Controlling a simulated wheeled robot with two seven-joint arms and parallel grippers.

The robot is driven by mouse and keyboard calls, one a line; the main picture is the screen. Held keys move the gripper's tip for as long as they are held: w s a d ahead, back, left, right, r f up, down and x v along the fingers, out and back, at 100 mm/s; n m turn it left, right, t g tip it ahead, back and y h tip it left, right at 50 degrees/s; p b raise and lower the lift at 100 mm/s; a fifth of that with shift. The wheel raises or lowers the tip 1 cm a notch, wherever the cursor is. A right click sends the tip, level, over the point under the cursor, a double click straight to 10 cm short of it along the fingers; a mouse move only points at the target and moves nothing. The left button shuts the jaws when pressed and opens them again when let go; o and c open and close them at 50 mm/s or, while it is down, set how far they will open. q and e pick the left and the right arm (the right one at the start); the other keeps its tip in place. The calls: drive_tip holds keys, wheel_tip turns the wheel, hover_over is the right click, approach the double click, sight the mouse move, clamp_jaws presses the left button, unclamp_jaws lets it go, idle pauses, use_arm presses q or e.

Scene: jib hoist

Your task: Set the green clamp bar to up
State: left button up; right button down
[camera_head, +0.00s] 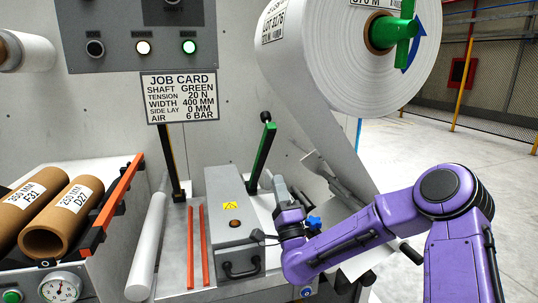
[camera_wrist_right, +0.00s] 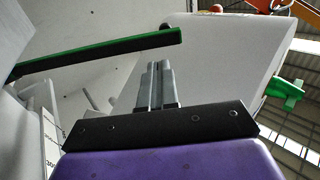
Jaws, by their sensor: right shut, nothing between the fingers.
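The green clamp bar (camera_head: 262,155) stands steeply raised, leaning a little to the right, with a black knob at its top. In the right wrist view the green clamp bar (camera_wrist_right: 110,48) crosses the upper left, and its end lies near my fingertips. My right gripper (camera_head: 279,184) is shut and empty, just right of the bar's lower part. In the right wrist view the gripper (camera_wrist_right: 155,68) shows its two grey fingers together. I cannot tell whether they touch the bar. My left gripper is out of view.
A yellow and black bar (camera_head: 169,150) stands to the left. A grey box with a handle (camera_head: 232,222) sits between the bars. The large white roll (camera_head: 335,45) with its green shaft (camera_head: 405,32) hangs above right. A job card (camera_head: 182,97) is on the panel.

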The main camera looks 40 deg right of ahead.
sight(267, 137)
drive_tip(key=p+x, duration=0.3)
drive_tip(key=x, duration=0.7)
drive_tip(key=shift+w+r, duration=0.2)
drive_tip(key=shift+r, duration=0.15)
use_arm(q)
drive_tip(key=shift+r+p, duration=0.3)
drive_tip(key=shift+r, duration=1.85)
use_arm(e)
drive_tip(key=shift+w+d+r, duration=0.25)
drive_tip(key=shift+w+r, duration=0.1)
drive_tip(key=shift+w, duration=0.15)
